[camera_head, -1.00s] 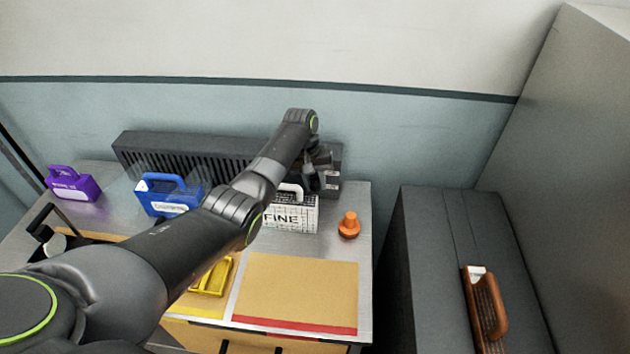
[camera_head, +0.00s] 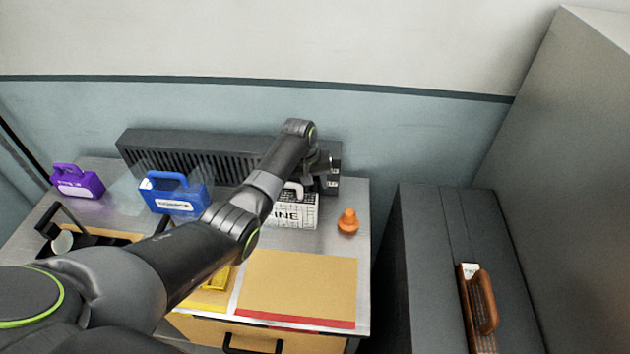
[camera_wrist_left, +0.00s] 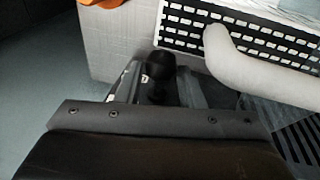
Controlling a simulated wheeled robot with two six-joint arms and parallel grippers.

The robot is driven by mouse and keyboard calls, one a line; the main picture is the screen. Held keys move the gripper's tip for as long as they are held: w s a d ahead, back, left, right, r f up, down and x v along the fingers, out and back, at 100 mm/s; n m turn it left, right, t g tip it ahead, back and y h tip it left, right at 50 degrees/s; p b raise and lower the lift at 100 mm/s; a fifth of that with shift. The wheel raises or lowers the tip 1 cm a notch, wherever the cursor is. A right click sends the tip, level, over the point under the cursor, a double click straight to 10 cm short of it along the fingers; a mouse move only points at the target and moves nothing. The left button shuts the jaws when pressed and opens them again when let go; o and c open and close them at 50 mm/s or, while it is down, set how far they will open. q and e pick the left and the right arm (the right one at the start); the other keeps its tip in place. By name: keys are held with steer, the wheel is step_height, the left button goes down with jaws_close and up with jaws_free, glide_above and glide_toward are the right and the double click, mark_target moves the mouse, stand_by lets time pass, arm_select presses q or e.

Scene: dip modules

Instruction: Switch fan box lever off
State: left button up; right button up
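The fan box (camera_head: 185,153) is a long dark grey slatted box along the back of the table. Its right end carries small white labels (camera_head: 333,182). My left gripper (camera_head: 318,179) is at that right end, partly hidden by my own arm. In the left wrist view my left gripper (camera_wrist_left: 160,85) has its fingers apart, with a dark rounded knob (camera_wrist_left: 159,64) between or just beyond them. It may be the lever; contact and lever position cannot be made out. My right gripper is not in view.
A white patterned box with a handle (camera_head: 297,213) stands close below my gripper; the handle (camera_wrist_left: 240,70) is near in the wrist view. An orange knob-shaped piece (camera_head: 348,222), blue case (camera_head: 172,198) and purple case (camera_head: 77,182) stand on the table (camera_head: 357,190). A dark cabinet (camera_head: 420,240) is right.

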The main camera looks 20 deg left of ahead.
arm_select(q)
steer(key=shift+o, duration=0.9)
steer(key=shift+r, duration=0.1)
steer(key=b+v, duration=0.2)
steer(key=v, duration=1.5)
steer(key=shift+r, duration=0.1)
steer(key=shift+c, duration=0.5)
